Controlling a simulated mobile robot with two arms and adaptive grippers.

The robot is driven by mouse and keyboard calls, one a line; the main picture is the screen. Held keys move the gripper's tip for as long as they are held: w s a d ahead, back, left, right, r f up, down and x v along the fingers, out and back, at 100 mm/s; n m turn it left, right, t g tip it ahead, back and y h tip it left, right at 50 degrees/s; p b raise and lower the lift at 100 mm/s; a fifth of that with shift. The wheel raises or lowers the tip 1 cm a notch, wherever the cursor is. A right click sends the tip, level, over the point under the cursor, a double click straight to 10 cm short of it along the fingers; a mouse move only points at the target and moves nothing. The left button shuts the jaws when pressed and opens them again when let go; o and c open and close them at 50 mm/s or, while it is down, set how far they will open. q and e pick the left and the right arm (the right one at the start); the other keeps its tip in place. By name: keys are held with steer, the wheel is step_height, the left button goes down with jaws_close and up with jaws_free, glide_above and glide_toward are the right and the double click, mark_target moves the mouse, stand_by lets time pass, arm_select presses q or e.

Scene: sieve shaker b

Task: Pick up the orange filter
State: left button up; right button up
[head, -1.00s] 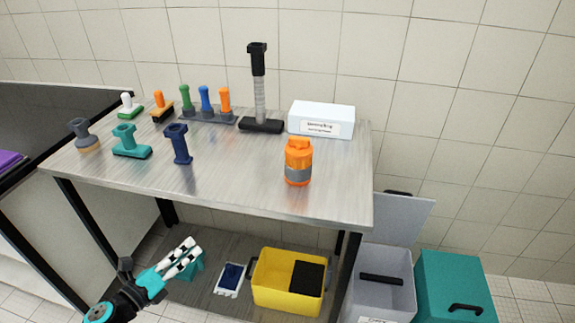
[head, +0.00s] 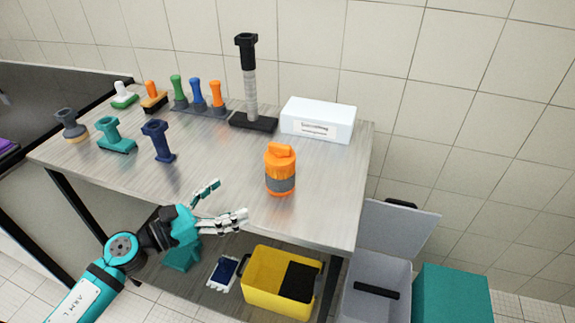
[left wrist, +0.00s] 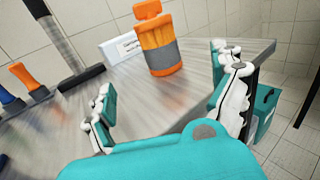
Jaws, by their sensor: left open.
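The orange filter (head: 280,162), an orange canister with a grey band, stands upright on the table (head: 225,152) near its front right part. It also shows in the left wrist view (left wrist: 158,35), beyond and between the two fingers. My left gripper (head: 226,204) is open and empty at the table's front edge, left of the filter and nearer to me. In the left wrist view its fingers (left wrist: 168,105) are spread wide, with the filter apart from them. My right gripper is not in view.
A white labelled box (head: 318,119) and a tall black-based tool (head: 250,88) stand behind the filter. Several coloured brush-like tools (head: 200,98) stand at the back left. Below are a yellow bin (head: 262,272) and a grey bin (head: 375,282). The tabletop around the filter is clear.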

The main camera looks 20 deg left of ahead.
mark_target(268, 178)
arm_select(q)
steer(key=x, duration=0.2)
steer(key=p+x, duration=0.2)
steer(key=x, duration=0.1)
steer(key=shift+w+d+r, duration=0.1)
steer(key=shift+w+r, duration=0.25)
steer(key=x, duration=0.2)
steer(key=shift+w+d+f, duration=0.2)
steer(key=shift+w+d+p, duration=0.25)
steer(key=shift+w+p, duration=0.05)
steer(key=shift+p, duration=0.05)
steer(key=shift+w+d, duration=0.2)
steer(key=shift+w, duration=0.1)
steer(key=p+x, duration=0.1)
steer(key=x, duration=0.3)
steer(key=shift+w+d+f, duration=0.1)
steer(key=shift+w+d, duration=0.2)
steer(key=shift+w, duration=0.1)
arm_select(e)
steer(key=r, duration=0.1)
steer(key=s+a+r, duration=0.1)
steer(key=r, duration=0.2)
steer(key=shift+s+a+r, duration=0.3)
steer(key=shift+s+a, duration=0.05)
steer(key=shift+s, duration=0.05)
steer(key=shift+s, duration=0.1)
